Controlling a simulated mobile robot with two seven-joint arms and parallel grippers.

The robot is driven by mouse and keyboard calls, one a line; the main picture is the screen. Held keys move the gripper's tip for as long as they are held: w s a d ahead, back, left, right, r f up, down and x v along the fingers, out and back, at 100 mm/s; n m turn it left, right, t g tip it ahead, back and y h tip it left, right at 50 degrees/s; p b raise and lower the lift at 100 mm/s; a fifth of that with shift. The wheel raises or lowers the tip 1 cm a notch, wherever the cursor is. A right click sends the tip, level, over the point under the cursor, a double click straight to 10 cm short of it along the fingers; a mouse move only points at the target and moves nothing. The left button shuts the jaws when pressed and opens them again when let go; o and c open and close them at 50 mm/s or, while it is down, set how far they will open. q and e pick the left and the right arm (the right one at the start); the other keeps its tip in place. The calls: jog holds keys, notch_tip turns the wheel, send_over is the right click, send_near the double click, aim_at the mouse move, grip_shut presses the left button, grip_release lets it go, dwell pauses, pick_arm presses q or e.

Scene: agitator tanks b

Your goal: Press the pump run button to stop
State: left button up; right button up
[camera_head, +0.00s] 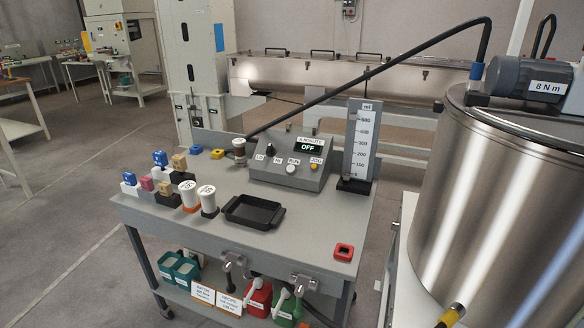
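A grey control box (289,168) stands at the back of the grey bench. Its small display (308,148) reads OFF in green, under a label that seems to read 4 MINUTES. A pale round button (291,169) sits on the box by a RUN label (294,161). A small yellow button (313,170) is to its right. A dark knob (270,151) with LO and HI labels is to its left. Whether the RUN button is pressed in cannot be seen.
A black pipe (370,75) runs above the box towards the steel tank (490,200) on the right. A graduated gauge (361,140) stands right of the box. A black tray (252,212), white-capped jars (206,198) and small coloured blocks occupy the bench. Bare bench lies right of the tray.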

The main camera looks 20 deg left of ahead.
pick_arm(q)
grip_shut()
dwell(0.3)
dwell(1.6)
